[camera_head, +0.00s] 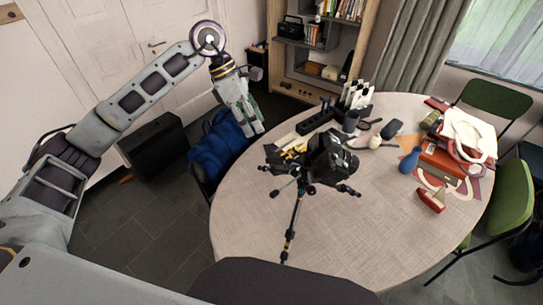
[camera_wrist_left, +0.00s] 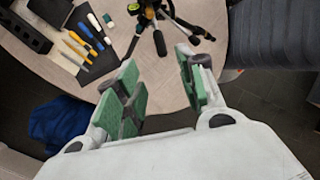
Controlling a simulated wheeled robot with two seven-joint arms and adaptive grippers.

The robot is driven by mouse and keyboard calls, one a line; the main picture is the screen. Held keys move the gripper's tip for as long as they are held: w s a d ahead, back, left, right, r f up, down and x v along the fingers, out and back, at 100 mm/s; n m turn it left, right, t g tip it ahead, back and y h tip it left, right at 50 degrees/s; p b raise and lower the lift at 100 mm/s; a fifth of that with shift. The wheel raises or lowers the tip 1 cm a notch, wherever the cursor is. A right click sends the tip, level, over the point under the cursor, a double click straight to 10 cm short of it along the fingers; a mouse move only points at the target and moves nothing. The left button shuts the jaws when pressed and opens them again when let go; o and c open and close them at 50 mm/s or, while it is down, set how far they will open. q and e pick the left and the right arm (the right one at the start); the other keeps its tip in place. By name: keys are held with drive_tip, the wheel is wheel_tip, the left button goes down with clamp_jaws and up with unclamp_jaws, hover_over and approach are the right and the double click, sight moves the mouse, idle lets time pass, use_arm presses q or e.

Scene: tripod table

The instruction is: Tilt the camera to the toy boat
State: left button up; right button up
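A black camera (camera_head: 330,160) sits on a small tripod (camera_head: 294,215) standing on the round table. A small red and white object (camera_head: 431,200) at the table's right looks like the toy boat, but it is too small to be sure. My left gripper (camera_head: 254,128) hangs past the table's left edge, to the left of the camera and apart from it. In the left wrist view the left gripper (camera_wrist_left: 163,88) has its green-padded fingers spread with nothing between them. Part of the tripod (camera_wrist_left: 155,14) shows beyond the fingertips; the camera is mostly out of that view. My right gripper is not in view.
The round table (camera_head: 240,225) is bare at its front and left. Tools on a dark mat (camera_wrist_left: 88,42) lie behind the tripod. A red case (camera_head: 441,166), a blue blower-like object (camera_head: 409,161) and small items crowd the right. A blue bag (camera_head: 217,146) is beside the table.

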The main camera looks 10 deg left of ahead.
use_arm(q)
drive_tip(key=p+x, duration=0.2)
drive_tip(key=x, duration=1.1)
drive_tip(key=shift+d+f, duration=0.1)
drive_tip(key=shift+f, duration=0.1)
clamp_jaws()
